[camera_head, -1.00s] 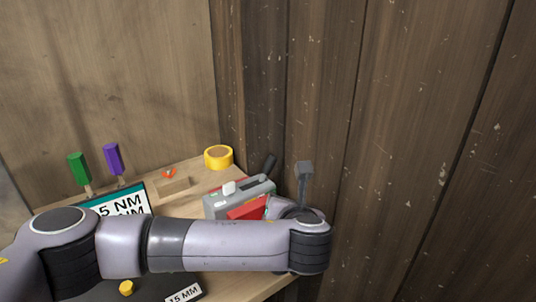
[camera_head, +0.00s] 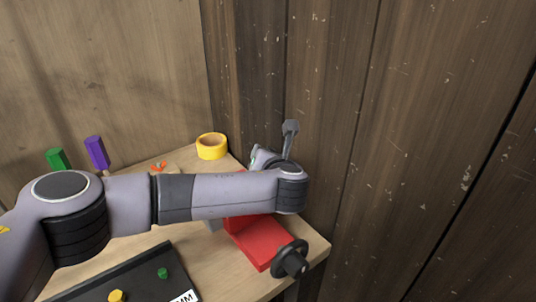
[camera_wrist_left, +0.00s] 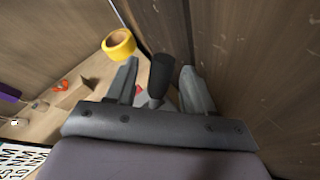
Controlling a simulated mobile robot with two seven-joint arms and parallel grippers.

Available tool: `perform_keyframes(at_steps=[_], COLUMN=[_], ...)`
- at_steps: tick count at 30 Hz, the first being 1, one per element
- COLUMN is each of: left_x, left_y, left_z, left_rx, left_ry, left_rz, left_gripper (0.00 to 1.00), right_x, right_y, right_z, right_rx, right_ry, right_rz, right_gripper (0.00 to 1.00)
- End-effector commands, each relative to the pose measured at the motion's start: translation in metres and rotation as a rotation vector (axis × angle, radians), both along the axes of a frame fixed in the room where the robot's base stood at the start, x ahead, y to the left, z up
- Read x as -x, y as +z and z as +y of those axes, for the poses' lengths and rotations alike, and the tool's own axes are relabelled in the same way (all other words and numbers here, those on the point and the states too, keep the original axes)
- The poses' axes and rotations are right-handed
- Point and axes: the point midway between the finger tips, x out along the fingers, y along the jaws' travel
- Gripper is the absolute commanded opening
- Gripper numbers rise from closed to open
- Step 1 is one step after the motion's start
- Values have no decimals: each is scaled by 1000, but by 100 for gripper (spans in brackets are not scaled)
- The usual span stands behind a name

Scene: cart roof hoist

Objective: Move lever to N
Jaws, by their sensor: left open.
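The lever shows in the left wrist view as a black rounded handle (camera_wrist_left: 160,72) on a grey stem. It stands between the two fingers of my left gripper (camera_wrist_left: 158,78), with a visible gap to the finger on each side. The gripper is open and not closed on the handle. In the head view my left gripper (camera_head: 290,138) is at the end of the arm, near the dark wall, and the lever and most of its grey housing are hidden behind the arm. No N mark is readable. My right gripper is not in view.
A red vise-like block (camera_head: 262,240) with a black knob (camera_head: 290,259) sits at the table's right edge. A yellow tape roll (camera_head: 211,146) stands behind the arm. Green (camera_head: 57,158) and purple (camera_head: 96,152) handles are at the left. The dark plank wall (camera_head: 400,150) is close on the right.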

Motion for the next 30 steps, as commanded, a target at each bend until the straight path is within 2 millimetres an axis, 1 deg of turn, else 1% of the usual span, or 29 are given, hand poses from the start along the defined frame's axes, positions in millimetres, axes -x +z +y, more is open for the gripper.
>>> perform_keyframes(at_steps=[3,7,17,18,20,21,22,23,30], left_x=[-7,-12,-14,-14,-14,-14,-14,-14,-13], left_y=[-3,-5,-6,-6,-6,-6,-6,-6,-5], left_z=[0,1,1,1,1,1,1,1,3], left_rx=[0,0,1,1,1,0,0,0,12], left_ry=[0,0,-2,-2,-2,-1,-1,-1,0], left_rz=[1,1,1,1,1,0,0,0,-6], left_gripper=[53,53,53,46,27,14,4,0,0], right_x=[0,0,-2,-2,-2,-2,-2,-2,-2], right_y=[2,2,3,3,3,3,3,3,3], right_z=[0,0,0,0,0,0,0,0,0], right_rx=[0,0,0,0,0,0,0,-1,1], right_ry=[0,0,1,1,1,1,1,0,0], right_rz=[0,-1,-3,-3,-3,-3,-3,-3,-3], right_gripper=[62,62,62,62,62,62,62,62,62])
